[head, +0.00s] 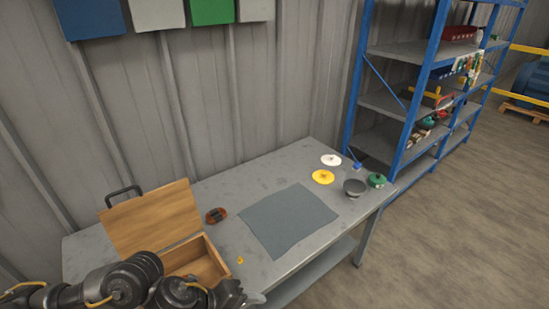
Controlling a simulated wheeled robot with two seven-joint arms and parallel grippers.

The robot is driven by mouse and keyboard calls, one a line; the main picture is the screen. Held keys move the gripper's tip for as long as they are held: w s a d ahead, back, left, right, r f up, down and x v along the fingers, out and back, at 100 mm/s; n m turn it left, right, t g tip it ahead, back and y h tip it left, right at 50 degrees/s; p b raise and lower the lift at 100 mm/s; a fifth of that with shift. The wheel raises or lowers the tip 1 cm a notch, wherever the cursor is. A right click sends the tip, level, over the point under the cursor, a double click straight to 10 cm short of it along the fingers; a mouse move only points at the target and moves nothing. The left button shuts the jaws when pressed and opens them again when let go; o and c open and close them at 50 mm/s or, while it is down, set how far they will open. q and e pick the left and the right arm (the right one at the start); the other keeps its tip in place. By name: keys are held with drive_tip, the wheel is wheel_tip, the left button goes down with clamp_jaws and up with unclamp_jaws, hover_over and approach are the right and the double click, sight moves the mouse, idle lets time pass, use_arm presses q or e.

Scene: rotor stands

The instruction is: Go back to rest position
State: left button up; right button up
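My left arm comes in at the bottom left, over the near left part of the table (165,208). My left gripper (242,296) is at the bottom edge, at the near side of the table, just right of an open wooden box (204,255). Its fingers are partly cut off and too dark to tell whether they are open or shut. My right gripper is not in view. The box has its lid raised and tilted back, and my arm hides its near part.
A grey mat (288,219) lies mid-table, with a brown oval object (216,215) to its left and a small yellow piece (240,260) near the box. Yellow (323,177) and white (331,160) discs, a grey bowl (354,187) and a green pot (376,180) stand right. Blue shelving (398,105) is behind.

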use_arm(q)
drive_tip(key=d+r+n+t+h, duration=0.1)
drive_tip(key=d+r+n+t, duration=0.25)
drive_tip(key=n, duration=0.25)
drive_tip(key=s+a+f+n+y, duration=0.2)
drive_tip(key=a+f+n+y, duration=0.2)
drive_tip(key=a+n, duration=0.35)
drive_tip(key=s+a+f+n+y, duration=0.2)
drive_tip(key=a+f+n+y, duration=0.15)
drive_tip(key=a+n, duration=0.45)
drive_tip(key=s+a+f+n+g+y, duration=0.2)
drive_tip(key=s+a+f+n+g, duration=0.3)
drive_tip(key=s, duration=0.4)
wheel_tip(320, 180, down, 35)
drive_tip(key=s+a+b, duration=0.1)
drive_tip(key=s+b, duration=0.2)
drive_tip(key=b, duration=0.3)
drive_tip(key=s+a+f+g+b, duration=0.1)
drive_tip(key=s+a+f+b, duration=0.2)
drive_tip(key=s+f, duration=1.2)
wheel_tip(320, 180, down, 3)
drive_tip(key=shift+s+a+r+n+b, duration=0.2)
drive_tip(key=shift+n+b, duration=0.15)
drive_tip(key=shift+b, duration=0.15)
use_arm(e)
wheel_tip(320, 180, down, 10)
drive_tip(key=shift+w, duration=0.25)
